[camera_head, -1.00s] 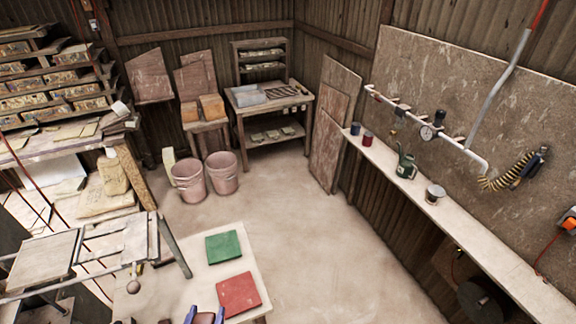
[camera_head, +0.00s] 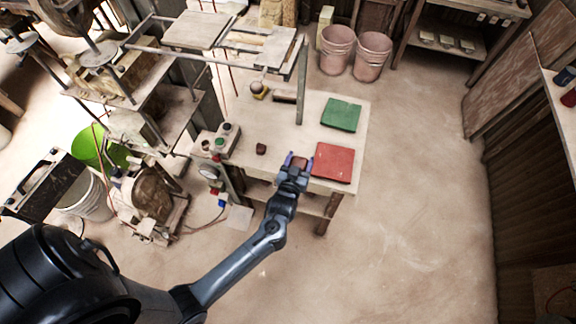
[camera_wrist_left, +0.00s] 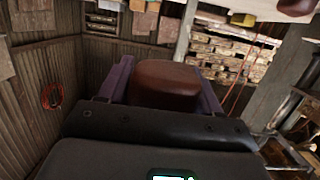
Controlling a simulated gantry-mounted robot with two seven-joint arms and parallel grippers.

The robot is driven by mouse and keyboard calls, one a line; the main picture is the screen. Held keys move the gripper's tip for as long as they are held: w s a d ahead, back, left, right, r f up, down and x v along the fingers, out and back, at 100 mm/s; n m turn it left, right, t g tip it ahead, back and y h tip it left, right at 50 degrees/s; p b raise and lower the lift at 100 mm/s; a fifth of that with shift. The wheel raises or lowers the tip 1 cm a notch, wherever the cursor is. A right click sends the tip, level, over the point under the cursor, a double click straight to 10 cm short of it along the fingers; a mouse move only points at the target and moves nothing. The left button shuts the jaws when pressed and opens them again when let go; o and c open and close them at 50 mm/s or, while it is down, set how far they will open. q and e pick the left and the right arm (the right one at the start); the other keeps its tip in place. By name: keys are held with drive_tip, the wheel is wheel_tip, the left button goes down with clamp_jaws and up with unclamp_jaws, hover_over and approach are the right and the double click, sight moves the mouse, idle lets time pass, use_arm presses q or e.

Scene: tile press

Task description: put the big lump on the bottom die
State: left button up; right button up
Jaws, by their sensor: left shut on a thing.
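My left gripper (camera_head: 298,160) is over the near edge of the pale work table (camera_head: 255,180), beside the red square (camera_head: 333,162). Its purple fingers are shut on a reddish-brown lump, the big lump (camera_wrist_left: 165,84), which fills the space between them in the left wrist view. A smaller dark brown lump (camera_head: 261,149) lies on the table to the left of the gripper. I cannot tell for sure which part is the bottom die. My right gripper is not in view.
A green square (camera_head: 341,114) lies behind the red one. A control box with buttons (camera_head: 221,141) is at the table's left. A metal frame with flat plates (camera_head: 197,30) rises at the back left. Pink buckets (camera_head: 336,48) stand behind. Open floor (camera_head: 420,200) is at the right.

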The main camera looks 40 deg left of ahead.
use_arm(q)
drive_tip(key=w+d+b, duration=0.2)
drive_tip(key=w+b, duration=0.2)
drive_tip(key=w, duration=0.2)
drive_tip(key=shift+w+f+b, duration=0.15)
drive_tip(key=shift+f+b, duration=0.1)
drive_tip(key=shift+b, duration=0.15)
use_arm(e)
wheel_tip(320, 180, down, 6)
use_arm(q)
drive_tip(key=shift+a+f, duration=0.1)
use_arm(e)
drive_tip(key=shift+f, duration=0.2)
use_arm(q)
drive_tip(key=b, duration=0.8)
hover_over(289, 150)
drive_tip(key=s+d, duration=0.1)
drive_tip(key=d, duration=0.1)
wheel_tip(289, 150, down, 7)
drive_tip(key=shift+s+r, duration=0.15)
drive_tip(key=shift+a, duration=0.5)
wheel_tip(289, 150, down, 4)
drive_tip(key=b, duration=0.4)
drive_tip(key=shift+r, duration=0.15)
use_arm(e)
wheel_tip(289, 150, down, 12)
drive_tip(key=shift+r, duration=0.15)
